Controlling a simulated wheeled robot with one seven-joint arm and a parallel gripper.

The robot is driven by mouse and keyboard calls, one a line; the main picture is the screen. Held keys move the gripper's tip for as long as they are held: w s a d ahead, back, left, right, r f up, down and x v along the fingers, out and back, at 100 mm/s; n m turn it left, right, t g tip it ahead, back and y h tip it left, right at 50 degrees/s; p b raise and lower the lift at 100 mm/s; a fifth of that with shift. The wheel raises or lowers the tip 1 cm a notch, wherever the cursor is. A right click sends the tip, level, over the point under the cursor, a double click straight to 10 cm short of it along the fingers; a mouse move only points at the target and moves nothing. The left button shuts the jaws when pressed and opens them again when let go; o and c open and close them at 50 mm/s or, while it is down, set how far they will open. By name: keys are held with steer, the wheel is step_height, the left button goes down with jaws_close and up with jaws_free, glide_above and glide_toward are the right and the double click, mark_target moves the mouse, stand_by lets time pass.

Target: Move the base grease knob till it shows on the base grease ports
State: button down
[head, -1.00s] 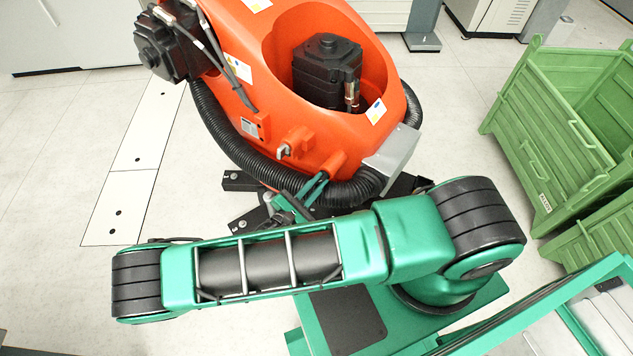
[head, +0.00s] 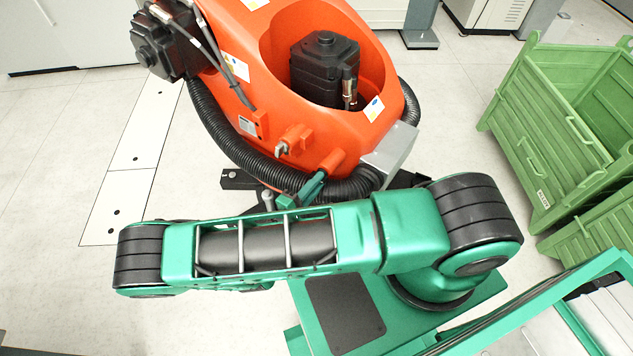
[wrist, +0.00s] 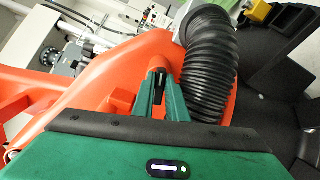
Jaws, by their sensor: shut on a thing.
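The base grease knob, an orange stub (head: 333,162), juts from the lower front of the orange machine base (head: 232,60). My green gripper (head: 318,180) reaches it from below, with its fingertips at the knob. In the wrist view my gripper (wrist: 158,82) has its two green fingers closed around the orange knob (wrist: 157,70), and a dark gap shows between them lower down. The fingers hide the knob's sides. No readable port marking shows on or beside the knob, so I cannot tell its setting.
A black ribbed hose (head: 230,145) curves around the base and passes close to the gripper in the wrist view (wrist: 210,65). A second orange block with a grey tip (head: 293,140) sits left of the knob. Green crates (head: 545,130) stand at the right; the left floor is open.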

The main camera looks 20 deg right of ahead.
steer(key=shift+s+f, duration=0.15)
stand_by(0.4)
steer(key=c, duration=1.8)
jaws_free()
steer(key=shift+o, duration=0.2)
steer(key=v, duration=1.1)
